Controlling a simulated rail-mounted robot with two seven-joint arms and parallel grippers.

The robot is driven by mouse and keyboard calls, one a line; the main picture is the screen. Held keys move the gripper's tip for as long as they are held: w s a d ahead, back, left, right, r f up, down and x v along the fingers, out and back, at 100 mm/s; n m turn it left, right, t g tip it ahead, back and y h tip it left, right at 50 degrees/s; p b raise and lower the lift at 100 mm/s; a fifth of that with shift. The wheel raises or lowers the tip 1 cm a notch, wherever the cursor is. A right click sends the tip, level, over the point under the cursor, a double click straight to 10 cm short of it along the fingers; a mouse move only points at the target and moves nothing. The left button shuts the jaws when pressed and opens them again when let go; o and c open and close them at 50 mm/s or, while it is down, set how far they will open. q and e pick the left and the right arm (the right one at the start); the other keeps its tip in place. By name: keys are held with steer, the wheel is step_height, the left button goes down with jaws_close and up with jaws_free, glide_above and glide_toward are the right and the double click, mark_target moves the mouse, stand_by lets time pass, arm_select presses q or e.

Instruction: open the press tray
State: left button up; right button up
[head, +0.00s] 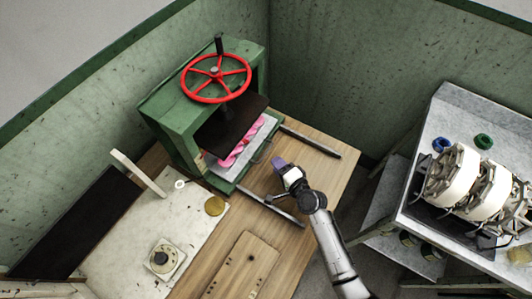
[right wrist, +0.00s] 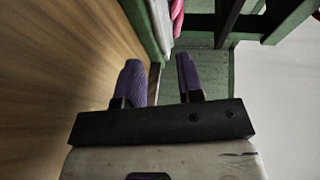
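The green press (head: 180,115) with its red handwheel (head: 216,78) stands on the wooden bench at upper centre of the head view. Its pale grey tray (head: 227,172) sits under the dark pressing plate (head: 228,128), with pink twisted material (head: 240,152) on it. My right gripper (head: 279,164) is just in front of the tray's front edge, between two dark rails. In the right wrist view its purple fingers (right wrist: 158,82) are apart, with no object clearly between them. Contact with the tray cannot be told. My left gripper is out of view.
Dark rails (head: 311,141) and (head: 271,208) jut from the press over the wooden bench (head: 333,163). A pale board with a dial device (head: 163,258) lies at lower left. A grey table (head: 425,195) with white reels (head: 455,175) stands right, across a gap.

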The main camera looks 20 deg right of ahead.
mark_target(266, 152)
steer(key=b+x, duration=0.1)
steer(key=x, duration=0.6)
steer(key=shift+w+a+f, duration=0.1)
steer(key=shift+w, duration=0.1)
steer(key=shift+c, duration=0.5)
jaws_close()
